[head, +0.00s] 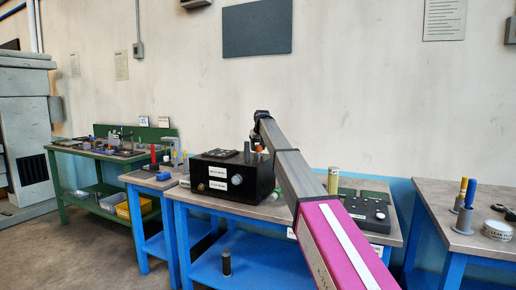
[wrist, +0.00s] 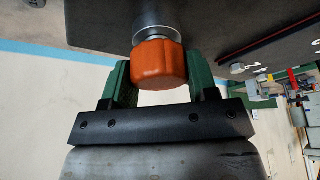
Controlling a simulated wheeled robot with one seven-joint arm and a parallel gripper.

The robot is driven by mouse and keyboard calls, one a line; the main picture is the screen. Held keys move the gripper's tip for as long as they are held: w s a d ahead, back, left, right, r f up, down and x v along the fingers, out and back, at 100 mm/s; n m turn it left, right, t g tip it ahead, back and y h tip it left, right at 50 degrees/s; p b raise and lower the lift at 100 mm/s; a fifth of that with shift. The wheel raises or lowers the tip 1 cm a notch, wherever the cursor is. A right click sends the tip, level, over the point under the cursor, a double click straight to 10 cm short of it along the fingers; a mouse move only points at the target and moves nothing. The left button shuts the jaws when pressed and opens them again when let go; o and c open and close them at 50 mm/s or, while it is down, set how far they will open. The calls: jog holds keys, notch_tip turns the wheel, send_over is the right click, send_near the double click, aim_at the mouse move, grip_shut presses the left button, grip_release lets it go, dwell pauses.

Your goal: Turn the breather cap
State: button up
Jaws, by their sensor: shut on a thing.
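The breather cap, an orange faceted knob (wrist: 160,66), sits on the end of a round grey metal neck (wrist: 151,22) in the wrist view. My gripper (wrist: 159,77) has its two green fingers on either side of the cap and is shut on it. The neck comes out of a dark grey surface at the top of that view. In the head view, my arm reaches away over the middle bench, and a small bit of orange (head: 257,149) shows near its far end. The gripper itself is mostly hidden there by my arm.
A black box (head: 221,178) with white labels stands on the blue-legged middle bench (head: 213,202), left of my arm. A green bench is at left, another blue one at right.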

jog(key=o, duration=0.9)
jog(key=shift+r, duration=0.1)
jog(key=v, duration=1)
jog(key=shift+s+r, duration=0.1)
jog(key=shift+r, duration=0.2)
